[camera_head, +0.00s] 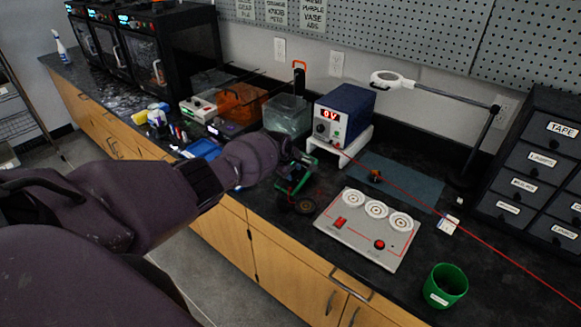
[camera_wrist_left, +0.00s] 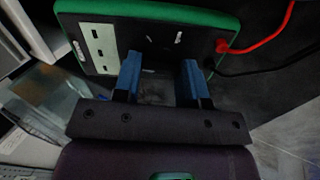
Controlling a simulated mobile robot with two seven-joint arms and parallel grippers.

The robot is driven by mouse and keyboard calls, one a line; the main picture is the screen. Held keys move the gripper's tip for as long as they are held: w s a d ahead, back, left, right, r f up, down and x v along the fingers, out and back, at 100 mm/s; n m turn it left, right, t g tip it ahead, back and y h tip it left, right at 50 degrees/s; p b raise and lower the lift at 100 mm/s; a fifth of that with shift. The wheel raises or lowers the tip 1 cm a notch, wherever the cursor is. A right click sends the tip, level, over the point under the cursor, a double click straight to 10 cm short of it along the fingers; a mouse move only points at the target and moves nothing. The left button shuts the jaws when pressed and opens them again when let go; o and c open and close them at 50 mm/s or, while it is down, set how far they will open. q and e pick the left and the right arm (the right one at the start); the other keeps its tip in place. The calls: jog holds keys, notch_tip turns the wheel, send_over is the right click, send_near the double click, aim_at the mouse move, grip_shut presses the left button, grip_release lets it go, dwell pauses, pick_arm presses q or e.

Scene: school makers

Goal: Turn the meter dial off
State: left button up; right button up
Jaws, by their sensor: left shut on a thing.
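The meter (camera_wrist_left: 225,25), a dark case with a green rim, fills the top of the left wrist view. A pale panel with dark slots (camera_wrist_left: 101,45) is on its face, and a red and a black lead plug into its right side. In the head view the meter (camera_head: 291,186) is partly hidden behind my arm. My left gripper (camera_wrist_left: 160,76) has its blue fingers against the meter's face, shut on the dark dial between them. The dial is mostly hidden and its pointer cannot be read. In the head view my left gripper (camera_head: 292,163) is at the meter. My right gripper is not in view.
A blue power supply (camera_head: 345,112) reading 0 V stands on a white stand behind the meter. A grey panel (camera_head: 350,235) with dials and a green cup (camera_head: 446,286) are to the right. A clear bin (camera_head: 287,116) is behind my gripper. A red wire crosses the bench.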

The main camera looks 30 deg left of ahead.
pick_arm(q)
jog(key=shift+s+f+n, duration=0.15)
jog(key=shift+n, duration=0.25)
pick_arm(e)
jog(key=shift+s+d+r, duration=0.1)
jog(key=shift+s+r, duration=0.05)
pick_arm(q)
jog(key=o, duration=0.9)
jog(key=shift+r+p, duration=0.25)
jog(key=shift+p, duration=0.1)
jog(key=shift+s+r+p, duration=0.1)
jog(key=shift+r+p, duration=0.4)
jog(key=shift+r, duration=0.05)
jog(key=p+v, duration=0.2)
jog(key=v, duration=0.7)
jog(key=shift+s+r+p, duration=0.1)
jog(key=shift+s+p, duration=0.05)
jog(key=shift+p, duration=0.2)
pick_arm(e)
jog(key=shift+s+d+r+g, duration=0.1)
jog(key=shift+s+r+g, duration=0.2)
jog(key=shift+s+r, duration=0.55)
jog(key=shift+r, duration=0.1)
